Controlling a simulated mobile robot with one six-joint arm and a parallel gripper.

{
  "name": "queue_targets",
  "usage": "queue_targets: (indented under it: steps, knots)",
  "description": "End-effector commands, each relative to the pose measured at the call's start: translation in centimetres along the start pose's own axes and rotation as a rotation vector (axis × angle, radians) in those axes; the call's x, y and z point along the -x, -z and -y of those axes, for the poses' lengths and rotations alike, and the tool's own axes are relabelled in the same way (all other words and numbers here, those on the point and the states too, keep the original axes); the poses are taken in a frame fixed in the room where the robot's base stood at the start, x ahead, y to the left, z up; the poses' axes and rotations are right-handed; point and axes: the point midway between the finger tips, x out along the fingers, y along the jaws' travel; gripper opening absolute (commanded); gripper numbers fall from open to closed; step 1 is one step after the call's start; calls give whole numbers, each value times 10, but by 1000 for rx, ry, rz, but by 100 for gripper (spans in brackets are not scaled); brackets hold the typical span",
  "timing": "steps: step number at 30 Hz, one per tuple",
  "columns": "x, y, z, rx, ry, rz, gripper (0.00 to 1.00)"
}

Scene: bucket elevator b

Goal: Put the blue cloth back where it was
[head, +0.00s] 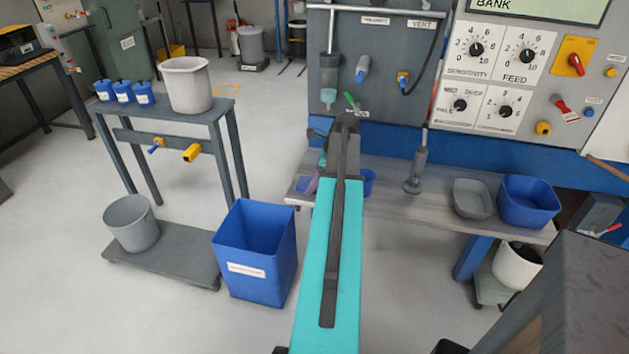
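I cannot make out a blue cloth for certain. At the left end of the grey bench (400,199), small blue pieces (369,183) show on both sides of my arm. I cannot tell whether they are cloth or a container, or whether they belong together. My teal and dark arm reaches forward over the floor to this end of the bench. Its far end covers my gripper almost wholly, so its fingers and anything between them cannot be made out.
On the bench stand a grey tray (472,198) and a blue tub (528,202). A tall blue bin (254,254) stands on the floor left of my arm. A grey stand (225,150) holds a pale bucket (187,84) and small blue pots. A control panel rises behind the bench.

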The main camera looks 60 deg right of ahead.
Motion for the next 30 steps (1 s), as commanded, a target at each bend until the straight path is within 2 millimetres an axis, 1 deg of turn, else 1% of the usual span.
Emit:
queue_targets:
  steps: [11, 17, 23, 30]
  knots:
    - [1, 0, 0, 0, 0, 0, 68]
    - [8, 0, 1, 0, 2, 0, 68]
    - [28, 0, 1, -1, 3, 0, 68]
    - [59, 0, 1, -1, 2, 0, 68]
